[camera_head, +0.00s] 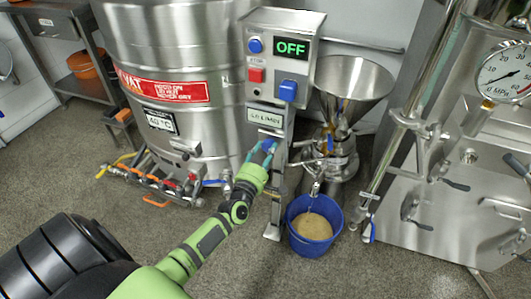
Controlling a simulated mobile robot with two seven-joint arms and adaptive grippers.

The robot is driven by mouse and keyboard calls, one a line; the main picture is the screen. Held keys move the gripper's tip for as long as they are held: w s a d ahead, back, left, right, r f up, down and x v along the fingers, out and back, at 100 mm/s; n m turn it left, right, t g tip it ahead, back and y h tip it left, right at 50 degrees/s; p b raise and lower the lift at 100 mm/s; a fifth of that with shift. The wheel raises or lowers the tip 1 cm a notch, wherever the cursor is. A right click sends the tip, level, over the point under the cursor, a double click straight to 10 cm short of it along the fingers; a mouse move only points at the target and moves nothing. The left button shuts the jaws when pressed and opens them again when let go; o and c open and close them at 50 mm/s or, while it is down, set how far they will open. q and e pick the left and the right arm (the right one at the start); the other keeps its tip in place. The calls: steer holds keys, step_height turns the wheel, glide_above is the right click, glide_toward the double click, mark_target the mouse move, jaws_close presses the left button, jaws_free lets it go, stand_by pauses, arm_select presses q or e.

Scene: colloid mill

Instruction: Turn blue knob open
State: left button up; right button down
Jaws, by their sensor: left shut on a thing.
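My left arm reaches in from the bottom left, and its gripper (263,156) is shut on a small blue knob (269,145). That knob is on the front of the steel stand, just below a white label plate (265,117), and the fingers hide most of it. Its turn angle cannot be told. Another blue knob (288,91) sits on the control box (272,72) above, apart from the gripper. The box display (291,48) reads OFF in green. My right gripper is not in view.
A steel tank (205,48) stands left of the stand, with pipes and valves low in front. A steel funnel (352,84) stands at the right, over a blue bucket (313,228) holding tan material. Steel equipment with a gauge (506,71) is farther right. The floor in front is clear.

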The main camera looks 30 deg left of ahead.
arm_select(q)
steer(key=shift+w+d+r, duration=0.1)
steer(key=shift+r, duration=0.05)
steer(key=o, duration=1.1)
steer(key=shift+o, duration=0.2)
steer(key=shift+s+f, duration=0.2)
steer(key=shift+s, duration=0.1)
steer(key=v, duration=1.1)
steer(key=shift+s, duration=0.2)
steer(key=shift+d, duration=0.15)
